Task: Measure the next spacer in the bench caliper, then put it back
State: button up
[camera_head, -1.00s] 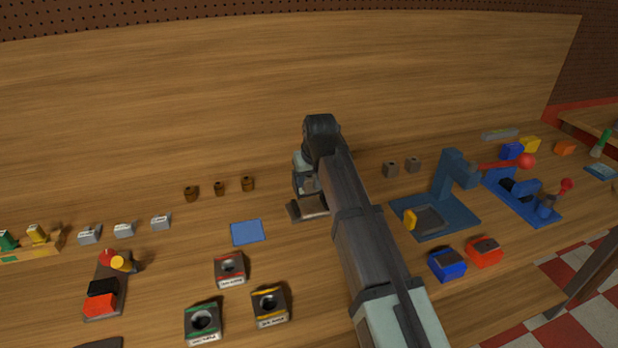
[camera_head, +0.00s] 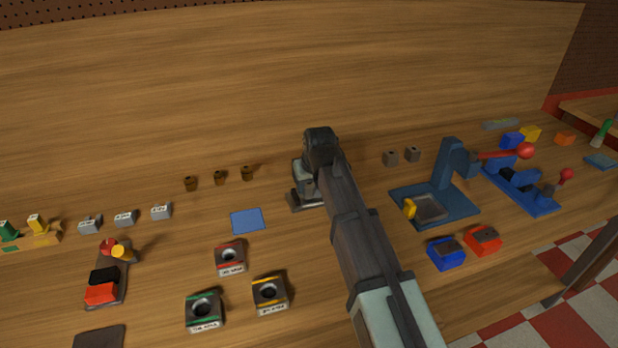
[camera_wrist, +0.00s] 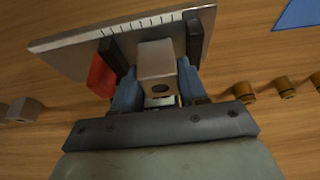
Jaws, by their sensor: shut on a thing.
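My gripper (camera_wrist: 158,88) is shut on a light grey block-shaped spacer (camera_wrist: 156,60) with a dark hole in its near face. The bench caliper (camera_wrist: 75,50) shows in the wrist view as a metal plate with tick marks, two dark jaws and a red part at the left. The held spacer sits between the two jaws; I cannot tell whether either jaw touches it. In the head view the caliper (camera_head: 293,202) is partly hidden by my arm, and my gripper (camera_head: 307,187) is low over it. Two other grey spacers (camera_head: 391,158) (camera_head: 413,154) stand on the bench to the right.
Several brown bushings (camera_head: 219,178) stand left of the caliper. A blue pad (camera_head: 247,220) lies in front of them. A blue press (camera_head: 448,182) stands at the right, with blue and red blocks before it. Labelled square holders (camera_head: 230,257) sit front left.

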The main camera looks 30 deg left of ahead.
jog(key=shift+f, duration=0.3)
jog(key=o, duration=1.2)
jog(key=shift+s+r, duration=0.1)
jog(key=shift+r, duration=0.05)
jog(key=v, duration=1.3)
jog(key=shift+d+r, duration=0.2)
jog(key=shift+r, duration=0.05)
